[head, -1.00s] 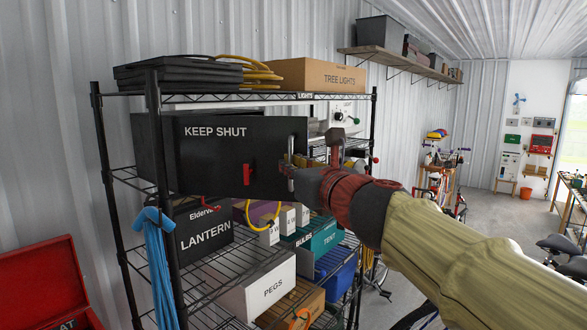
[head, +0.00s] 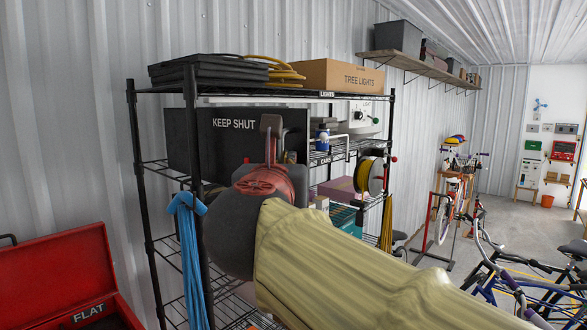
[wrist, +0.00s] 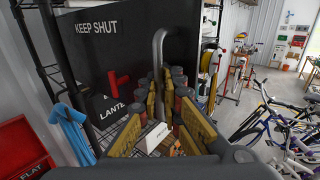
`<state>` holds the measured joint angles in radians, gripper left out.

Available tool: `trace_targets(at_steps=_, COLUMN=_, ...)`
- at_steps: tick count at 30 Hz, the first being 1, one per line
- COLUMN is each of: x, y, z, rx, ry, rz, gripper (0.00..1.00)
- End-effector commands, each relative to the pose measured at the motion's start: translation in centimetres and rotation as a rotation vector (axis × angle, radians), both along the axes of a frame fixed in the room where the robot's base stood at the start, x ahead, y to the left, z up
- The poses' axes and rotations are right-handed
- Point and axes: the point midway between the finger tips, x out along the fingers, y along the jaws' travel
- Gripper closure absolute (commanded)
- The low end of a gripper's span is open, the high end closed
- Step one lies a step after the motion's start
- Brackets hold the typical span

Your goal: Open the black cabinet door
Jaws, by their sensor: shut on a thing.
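The black cabinet door (head: 236,142) bears the words "KEEP SHUT" and faces me on the shelf rack. It also fills the upper left of the wrist view (wrist: 85,58). A red latch (wrist: 119,82) sits on its face. A grey curved bar handle (wrist: 161,42) runs down between the fingers of my gripper (wrist: 168,100). My gripper is shut on this handle, near the door's right side. In the head view my wrist and arm hide the fingertips and the door's lower part. I cannot tell whether the door stands ajar.
The wire rack (head: 136,180) holds a tree lights box (head: 340,76) on top. An open red toolbox (head: 60,280) stands lower left. Bicycles (head: 500,275) stand on the right, with open floor beyond.

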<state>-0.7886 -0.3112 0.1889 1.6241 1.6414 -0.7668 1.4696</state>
Motion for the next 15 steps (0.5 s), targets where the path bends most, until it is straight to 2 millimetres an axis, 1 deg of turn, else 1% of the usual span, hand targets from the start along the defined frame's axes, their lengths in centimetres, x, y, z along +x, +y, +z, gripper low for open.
trace_targets(at_steps=1, x=-0.4, y=0.6, z=-0.3, rx=-0.003, ry=0.002, rz=-0.015, gripper=1.0)
trace_targets(at_steps=6, x=-1.1, y=1.3, z=-0.3, rx=-0.003, ry=0.002, rz=-0.064, gripper=1.0)
trace_targets(at_steps=15, x=-1.6, y=1.7, z=-0.2, rx=-0.003, ry=0.003, rz=-0.099, gripper=1.0)
